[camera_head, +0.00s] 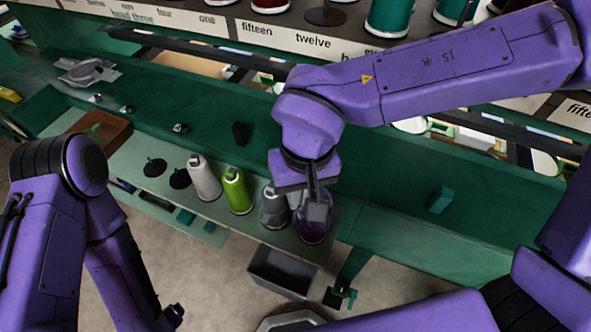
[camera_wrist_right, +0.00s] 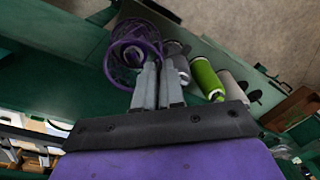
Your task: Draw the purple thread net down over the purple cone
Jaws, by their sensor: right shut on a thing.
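The purple cone (camera_head: 313,233) stands at the right end of the row of thread cones on the green shelf. My right gripper (camera_head: 315,208) is right above and against it, and hides its upper part. In the right wrist view the purple thread net (camera_wrist_right: 118,70) shows as an open mesh loop around the cone's top. The right gripper's fingers (camera_wrist_right: 158,68) are shut on the net at its near side. How far down the net reaches on the cone is hard to tell.
A grey cone (camera_head: 273,207) stands close left of the purple one, then a green cone (camera_head: 237,190) and a white cone (camera_head: 204,178). Two empty dark holders (camera_head: 155,167) follow. A grey bin (camera_head: 282,272) hangs below the shelf edge. A brown tray (camera_head: 97,130) lies far left.

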